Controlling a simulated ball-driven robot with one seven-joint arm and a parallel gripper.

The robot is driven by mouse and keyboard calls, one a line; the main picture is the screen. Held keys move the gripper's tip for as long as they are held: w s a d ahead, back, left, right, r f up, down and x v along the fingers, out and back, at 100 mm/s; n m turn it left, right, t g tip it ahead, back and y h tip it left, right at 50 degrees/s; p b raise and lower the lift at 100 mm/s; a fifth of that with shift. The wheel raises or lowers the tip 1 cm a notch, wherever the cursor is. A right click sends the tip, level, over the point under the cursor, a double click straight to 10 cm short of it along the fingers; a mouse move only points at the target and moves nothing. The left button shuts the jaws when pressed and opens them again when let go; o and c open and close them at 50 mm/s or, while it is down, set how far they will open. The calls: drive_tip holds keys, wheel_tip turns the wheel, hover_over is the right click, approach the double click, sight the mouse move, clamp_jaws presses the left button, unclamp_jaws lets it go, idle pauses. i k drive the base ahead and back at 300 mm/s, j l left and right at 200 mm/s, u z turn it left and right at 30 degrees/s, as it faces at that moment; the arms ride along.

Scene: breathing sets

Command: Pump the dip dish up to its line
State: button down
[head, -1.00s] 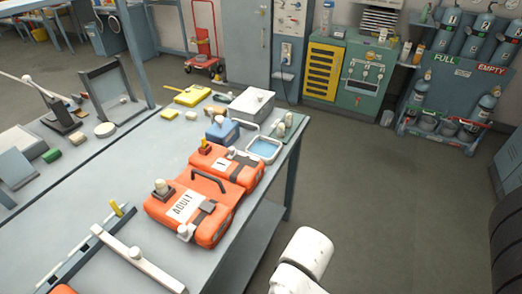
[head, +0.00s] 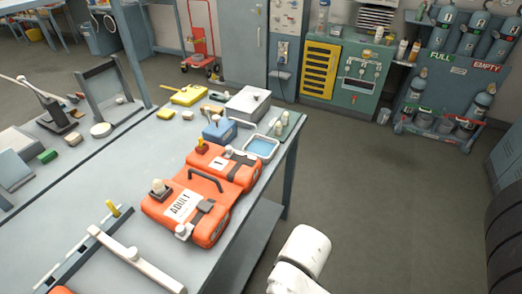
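A shallow dish with a pale rim and blue inside (head: 262,147), which looks like the dip dish, sits near the right edge of the long grey workbench. A blue box with a small knob or handle on top (head: 218,131) stands just left of it and may be the pump. The level in the dish and any line on it are too small to read. My gripper is not in view; only a white rounded part, likely of my arm, shows at the bottom.
Orange cases (head: 186,208) lie on the workbench (head: 110,185) in front of the dish. A grey lidded box (head: 248,104) stands behind it. A cylinder rack (head: 440,105) and a green cabinet (head: 352,75) stand at the back. The floor right of the bench is clear.

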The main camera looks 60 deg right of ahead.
sight(216, 119)
drive_tip(key=i+l, duration=0.1)
drive_tip(key=l, duration=0.25)
drive_tip(key=i+l, duration=0.1)
drive_tip(key=l, duration=0.3)
drive_tip(key=i+l, duration=0.1)
drive_tip(key=l, duration=0.25)
drive_tip(key=i+l+u, duration=0.1)
drive_tip(key=l, duration=0.3)
